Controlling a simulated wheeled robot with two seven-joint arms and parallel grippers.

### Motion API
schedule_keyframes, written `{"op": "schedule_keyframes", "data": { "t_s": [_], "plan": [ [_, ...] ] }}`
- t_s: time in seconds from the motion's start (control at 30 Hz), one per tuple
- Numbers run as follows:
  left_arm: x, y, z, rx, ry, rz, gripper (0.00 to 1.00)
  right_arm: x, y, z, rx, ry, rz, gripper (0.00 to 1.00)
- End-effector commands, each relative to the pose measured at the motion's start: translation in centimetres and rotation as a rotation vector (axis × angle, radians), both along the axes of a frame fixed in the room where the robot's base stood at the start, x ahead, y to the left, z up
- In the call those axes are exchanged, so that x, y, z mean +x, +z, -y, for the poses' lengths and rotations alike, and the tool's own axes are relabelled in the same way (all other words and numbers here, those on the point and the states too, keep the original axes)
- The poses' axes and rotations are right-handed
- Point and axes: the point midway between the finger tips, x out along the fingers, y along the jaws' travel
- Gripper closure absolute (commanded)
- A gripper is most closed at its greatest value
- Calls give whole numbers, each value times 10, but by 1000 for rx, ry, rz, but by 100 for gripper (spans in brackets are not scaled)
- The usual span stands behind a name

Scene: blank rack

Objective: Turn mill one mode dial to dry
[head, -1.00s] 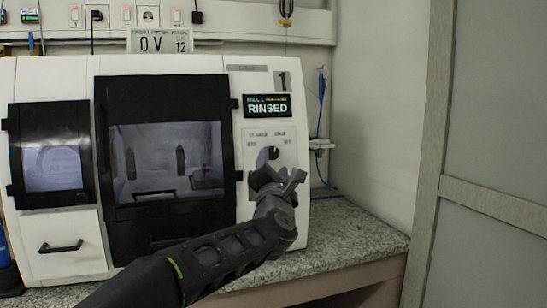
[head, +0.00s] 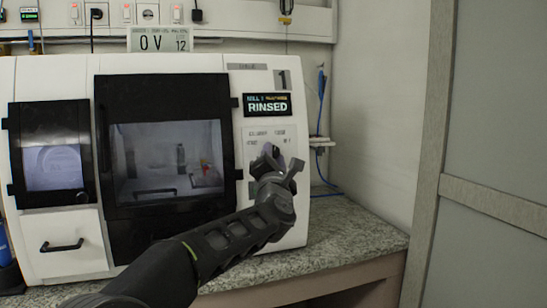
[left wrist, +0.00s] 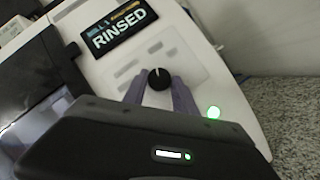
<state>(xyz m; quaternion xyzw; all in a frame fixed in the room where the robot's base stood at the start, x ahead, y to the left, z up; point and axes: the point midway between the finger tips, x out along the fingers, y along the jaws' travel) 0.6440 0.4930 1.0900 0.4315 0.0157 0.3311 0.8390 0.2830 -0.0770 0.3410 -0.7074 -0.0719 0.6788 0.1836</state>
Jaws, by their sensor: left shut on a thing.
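Mill one (head: 240,225) is a white machine with a "1" label and a display (head: 267,105) that reads "RINSED". Its round black mode dial sits on a pale panel below the display. In the left wrist view the dial (left wrist: 158,79) shows between my left gripper's two fingers, with a light mark near its top. My left gripper (head: 272,162) is at the dial panel and shut on the dial, hiding most of it in the head view. The panel's lettering is too blurred to read. My right gripper is not in view.
The mill's dark-framed window (head: 165,90) is left of the dial panel. A granite counter (head: 355,238) lies below, with free room at the right. A blue cable (head: 320,105) hangs by the wall. A framed panel (head: 490,120) stands at far right.

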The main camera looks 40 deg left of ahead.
Motion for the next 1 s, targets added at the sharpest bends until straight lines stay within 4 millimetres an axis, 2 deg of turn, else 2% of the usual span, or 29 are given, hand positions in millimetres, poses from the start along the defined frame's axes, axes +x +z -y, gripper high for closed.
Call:
{"op": "schedule_keyframes", "data": {
  "t_s": [0.03,0.27,0.67,1.0],
  "plan": [
    [0,0,0,0,0,0,82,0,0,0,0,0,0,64],
    [0,0,0,0,0,0,100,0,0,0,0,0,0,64],
    [-1,1,0,17,-4,-25,100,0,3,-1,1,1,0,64],
    [-2,7,-2,114,-30,-165,100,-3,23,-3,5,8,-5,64]
  ]
}}
